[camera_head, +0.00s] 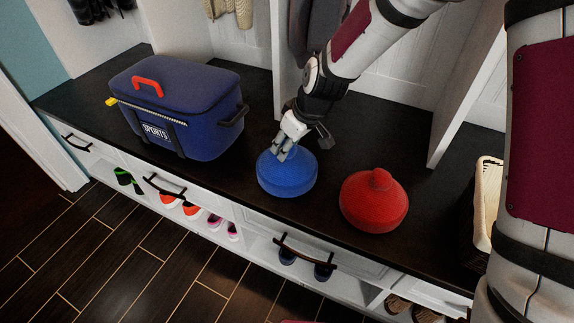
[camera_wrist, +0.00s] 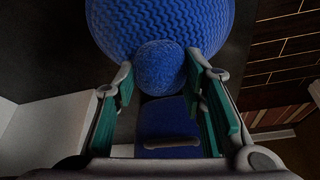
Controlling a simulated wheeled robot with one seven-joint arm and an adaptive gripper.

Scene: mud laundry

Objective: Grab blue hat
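The blue knitted hat (camera_head: 287,176) sits on the dark bench top, left of the red hat. In the wrist view its ribbed body (camera_wrist: 160,22) fills the top, with its round pom-pom (camera_wrist: 160,68) below. My gripper (camera_head: 284,152) is right over the hat's top, pointing down. In the wrist view my gripper's two fingers (camera_wrist: 161,72) are spread, one on each side of the pom-pom. Narrow gaps seem to show beside it, so the fingers look open around it. The fingers hide the pom-pom in the head view.
The red hat (camera_head: 374,203) stands close on the right. A blue sports bag (camera_head: 185,108) with a red handle is on the left. A white divider (camera_head: 466,85) and a wicker basket (camera_head: 487,205) are at the right. Shoes (camera_head: 191,211) fill the shelf below.

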